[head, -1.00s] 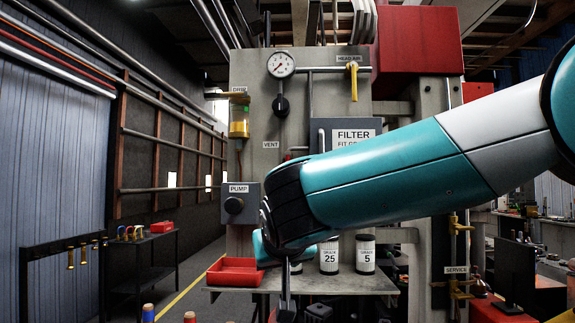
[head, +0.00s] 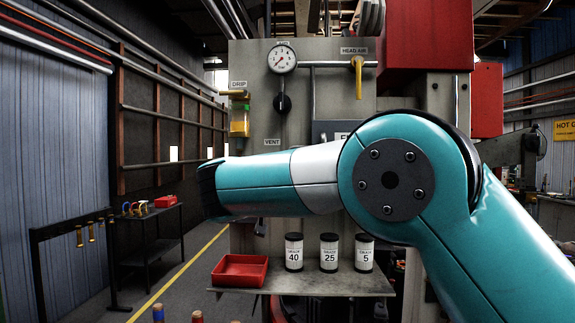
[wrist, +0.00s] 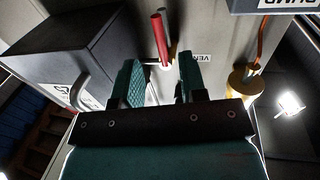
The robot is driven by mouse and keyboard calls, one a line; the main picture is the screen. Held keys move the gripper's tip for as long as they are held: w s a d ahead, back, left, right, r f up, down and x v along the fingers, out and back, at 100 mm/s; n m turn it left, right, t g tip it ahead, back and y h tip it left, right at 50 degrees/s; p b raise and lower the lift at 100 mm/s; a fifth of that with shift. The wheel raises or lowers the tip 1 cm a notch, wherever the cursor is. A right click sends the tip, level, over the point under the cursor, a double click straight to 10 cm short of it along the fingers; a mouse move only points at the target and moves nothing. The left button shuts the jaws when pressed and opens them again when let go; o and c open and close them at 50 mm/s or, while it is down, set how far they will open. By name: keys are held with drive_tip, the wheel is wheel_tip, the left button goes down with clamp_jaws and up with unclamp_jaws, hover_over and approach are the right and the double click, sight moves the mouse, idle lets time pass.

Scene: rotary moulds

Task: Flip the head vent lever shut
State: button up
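The vent lever (wrist: 158,30) shows in the wrist view as a red handle sticking out from a round fitting on the grey panel, beside a partly covered VENT label (wrist: 203,58). My gripper (wrist: 159,62) is open and empty, its two green fingers apart. The lever appears in line with the gap, beyond the fingertips; I cannot tell the exact distance, and no contact is visible. In the head view the VENT label (head: 272,142) sits just above my arm, which hides the lever. My gripper is not visible there.
The grey filter box (wrist: 75,50) with a pipe handle stands left in the wrist view, a yellow round fitting (wrist: 246,84) right. In the head view are the yellow head air lever (head: 358,72), a red tray (head: 240,270) and three labelled canisters (head: 329,253) on a shelf.

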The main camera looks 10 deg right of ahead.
drive_tip(key=p+x, duration=0.3)
drive_tip(key=x, duration=0.3)
drive_tip(key=shift+w+d, duration=0.25)
drive_tip(key=shift+w, duration=0.1)
drive_tip(key=shift+c, duration=0.3)
clamp_jaws()
